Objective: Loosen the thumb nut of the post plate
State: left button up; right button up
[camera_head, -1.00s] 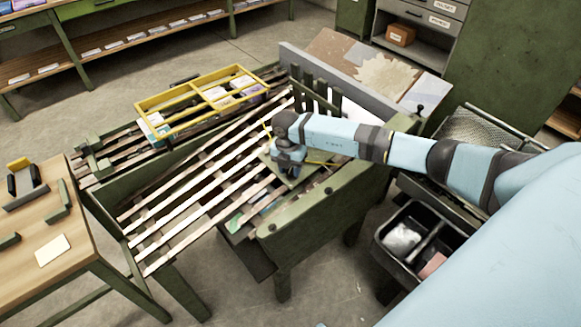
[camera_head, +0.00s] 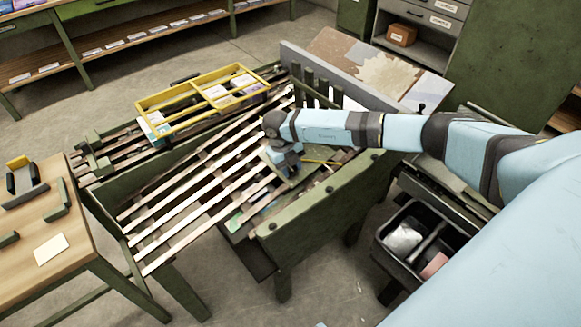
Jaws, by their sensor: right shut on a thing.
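My right gripper (camera_head: 288,168) points down at the green post plate (camera_head: 306,178) on the right part of the slatted frame. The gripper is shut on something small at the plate. My wrist covers it, so the thumb nut itself is hidden. A thin yellow strip (camera_head: 322,161) shows beside the wrist. My left gripper is not in view.
The slatted green frame (camera_head: 262,229) fills the middle. A yellow divided tray (camera_head: 188,103) lies at its back. A wooden table (camera_head: 80,250) stands at left, a black bin (camera_head: 382,236) at right. Green posts (camera_head: 309,78) rise behind my wrist.

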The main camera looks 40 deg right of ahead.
jog(key=shift+n, duration=0.7)
jog(key=o, duration=0.9)
jog(key=shift+r, duration=0.15)
jog(key=shift+w+a+r+n, duration=0.1)
jog(key=shift+w+r+n, duration=0.05)
jog(key=shift+r+n, duration=0.15)
jog(key=v, duration=1.3)
jog(key=shift+a, duration=0.2)
